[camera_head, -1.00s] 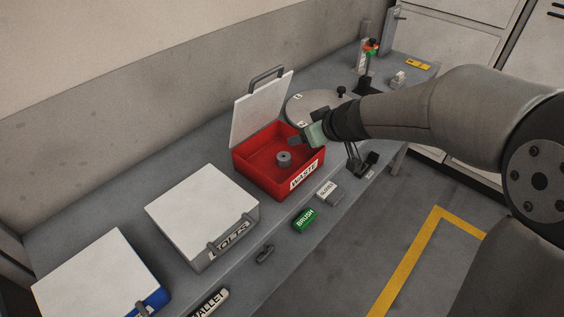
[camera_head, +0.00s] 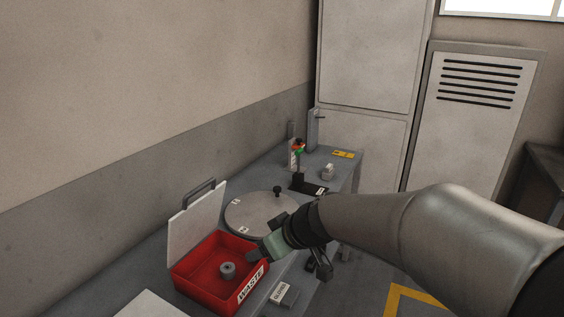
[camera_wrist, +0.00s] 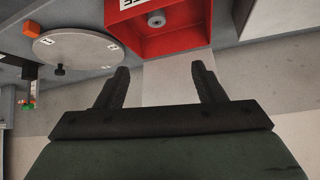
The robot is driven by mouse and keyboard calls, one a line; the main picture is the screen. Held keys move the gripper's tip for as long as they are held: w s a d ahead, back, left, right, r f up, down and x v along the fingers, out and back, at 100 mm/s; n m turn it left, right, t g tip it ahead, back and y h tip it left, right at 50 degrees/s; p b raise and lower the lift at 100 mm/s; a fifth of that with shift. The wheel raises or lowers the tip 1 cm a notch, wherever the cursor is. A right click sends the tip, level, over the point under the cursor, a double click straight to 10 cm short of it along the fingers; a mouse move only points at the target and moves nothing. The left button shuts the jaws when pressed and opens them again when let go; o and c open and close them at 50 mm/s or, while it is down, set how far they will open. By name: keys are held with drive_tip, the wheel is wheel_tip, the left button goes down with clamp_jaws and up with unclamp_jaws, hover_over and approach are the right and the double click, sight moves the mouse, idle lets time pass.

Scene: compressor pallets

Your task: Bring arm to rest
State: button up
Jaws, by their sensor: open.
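My arm reaches in from the right in the head view, and my gripper (camera_head: 256,254) is beside the right wall of the red waste box. In the wrist view my gripper (camera_wrist: 161,80) shows two dark fingers spread apart with nothing between them. The red waste box (camera_head: 196,287) has its white lid raised, and a small grey ring-shaped part (camera_head: 227,270) lies inside it. The wrist view also shows the red box (camera_wrist: 185,42) and the grey part (camera_wrist: 156,18) beyond the fingertips.
A round grey plate (camera_head: 258,214) with a black knob lies behind the box. A stand with orange and green parts (camera_head: 298,150) and a yellow label (camera_head: 344,154) are farther back. A grey labelled block (camera_head: 284,294) is at the bench's front edge. Tall cabinets (camera_head: 370,60) stand behind.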

drive_tip(key=s+d+f+m+g+h, duration=0.2)
drive_tip(key=s+d+f+m+h, duration=0.1)
drive_tip(key=s+d, duration=0.7)
drive_tip(key=s+d+f+m+g+h, duration=0.2)
drive_tip(key=s+d+f+m+h, duration=0.2)
drive_tip(key=s+d+m, duration=0.3)
drive_tip(key=s+d+f, duration=0.1)
drive_tip(key=s+d, duration=0.3)
drive_tip(key=shift+s+g, duration=0.15)
drive_tip(key=shift+g, duration=0.15)
